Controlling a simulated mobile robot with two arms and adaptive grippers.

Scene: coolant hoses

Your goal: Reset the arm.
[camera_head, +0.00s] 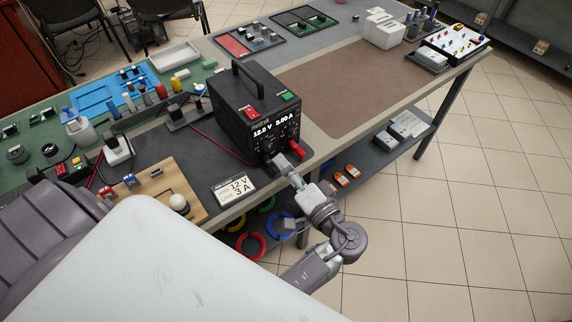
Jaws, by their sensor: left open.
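My left gripper (281,165) is at the front of the black bench power supply (252,112), close to its lower front panel beside the red terminal (297,150). It is open, and I see nothing held in it. Its fingertips are small and overlap the dark panel, so I cannot tell whether they touch it. My left arm (325,232) reaches up from the bottom of the view, in front of the bench edge. The power supply display reads 12.0 V and 3.00 A. My right gripper is not in view.
A card (233,189) marked 12 V 3 A lies before the supply. A wooden board (158,187) with small parts is at left. Coloured hose rings (250,246) are on the lower shelf. The brown mat (350,92) is clear, and so is the tiled floor at right.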

